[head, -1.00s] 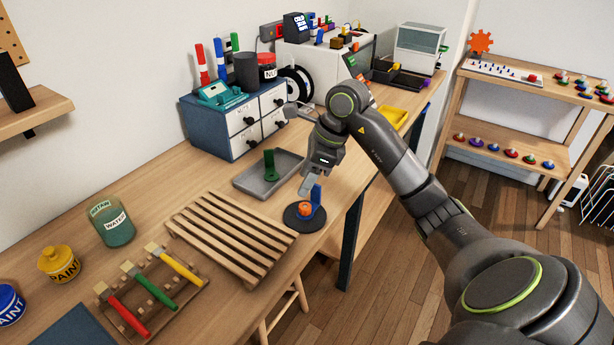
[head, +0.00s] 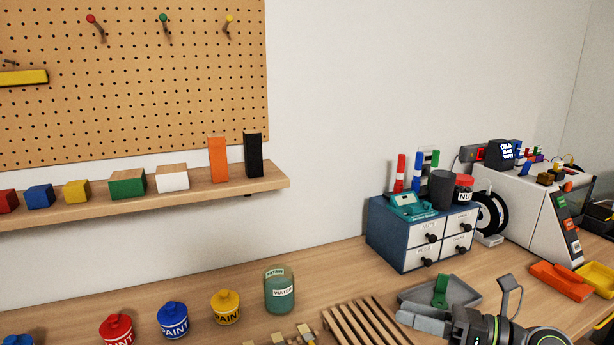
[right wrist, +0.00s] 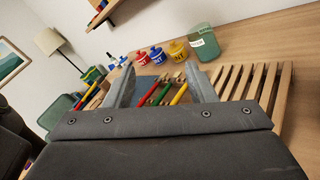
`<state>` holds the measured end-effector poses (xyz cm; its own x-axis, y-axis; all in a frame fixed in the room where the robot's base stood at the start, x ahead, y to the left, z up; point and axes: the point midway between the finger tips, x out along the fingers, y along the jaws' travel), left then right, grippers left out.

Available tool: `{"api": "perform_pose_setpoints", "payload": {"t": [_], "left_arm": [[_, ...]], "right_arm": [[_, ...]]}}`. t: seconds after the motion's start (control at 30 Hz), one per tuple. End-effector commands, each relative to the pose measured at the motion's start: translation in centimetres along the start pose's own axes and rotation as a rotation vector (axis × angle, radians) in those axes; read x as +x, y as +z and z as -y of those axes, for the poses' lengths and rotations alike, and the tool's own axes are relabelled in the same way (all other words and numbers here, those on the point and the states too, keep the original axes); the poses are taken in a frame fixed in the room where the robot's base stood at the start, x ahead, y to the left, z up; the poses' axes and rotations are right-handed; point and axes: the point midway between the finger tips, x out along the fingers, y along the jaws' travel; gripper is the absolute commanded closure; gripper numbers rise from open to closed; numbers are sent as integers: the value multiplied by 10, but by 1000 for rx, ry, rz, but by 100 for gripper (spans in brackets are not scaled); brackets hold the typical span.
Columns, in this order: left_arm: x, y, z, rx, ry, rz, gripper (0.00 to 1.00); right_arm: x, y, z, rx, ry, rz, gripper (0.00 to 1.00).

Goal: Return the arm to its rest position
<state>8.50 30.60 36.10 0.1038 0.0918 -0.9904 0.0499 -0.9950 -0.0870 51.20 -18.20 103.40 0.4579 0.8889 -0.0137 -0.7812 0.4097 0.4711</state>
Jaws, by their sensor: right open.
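My right gripper (head: 453,297) is at the bottom right of the head view, in front of the grey tray (head: 465,290) with a green piece (head: 440,291) in it. Its two fingers are spread apart with nothing between them. In the right wrist view both fingers (right wrist: 160,68) are wide apart, with the colour-handled tools (right wrist: 163,92) seen beyond them. Most of the right arm is outside the head view. My left gripper is not in view.
The slatted wooden rack (head: 367,325) lies left of the gripper. A blue drawer unit (head: 400,243) stands behind the tray. Paint pots (head: 173,320) and a water jar (head: 279,290) stand further left. An orange bin (head: 560,281) is at the right.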

Motion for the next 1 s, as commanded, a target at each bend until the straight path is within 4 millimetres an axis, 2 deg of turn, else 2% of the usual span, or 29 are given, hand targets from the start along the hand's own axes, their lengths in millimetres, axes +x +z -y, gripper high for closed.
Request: {"api": "perform_pose_setpoints", "payload": {"t": [0.1, 0.27, 0.4, 0.53, 0.67, 0.77, 0.9, 1.0], "left_arm": [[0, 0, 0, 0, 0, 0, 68], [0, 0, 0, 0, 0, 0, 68], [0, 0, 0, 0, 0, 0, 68], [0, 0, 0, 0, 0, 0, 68], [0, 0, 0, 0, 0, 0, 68], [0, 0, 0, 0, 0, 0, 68], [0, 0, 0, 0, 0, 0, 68], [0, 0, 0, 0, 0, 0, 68]], "right_arm": [[-7, 16, -13, 164, 37, 240, 50], [-33, 36, -12, 410, 50, 554, 50], [-67, 40, 3, 646, 24, 819, 50], [-103, 28, 24, 880, -30, 1055, 50], [-139, -2, 46, 1122, -116, 1276, 50], [-164, -37, 60, 1310, -207, 1435, 50], [-194, -99, 68, 1575, -369, 1634, 50], [-210, -150, 64, 1764, -512, 1758, 50]]}}
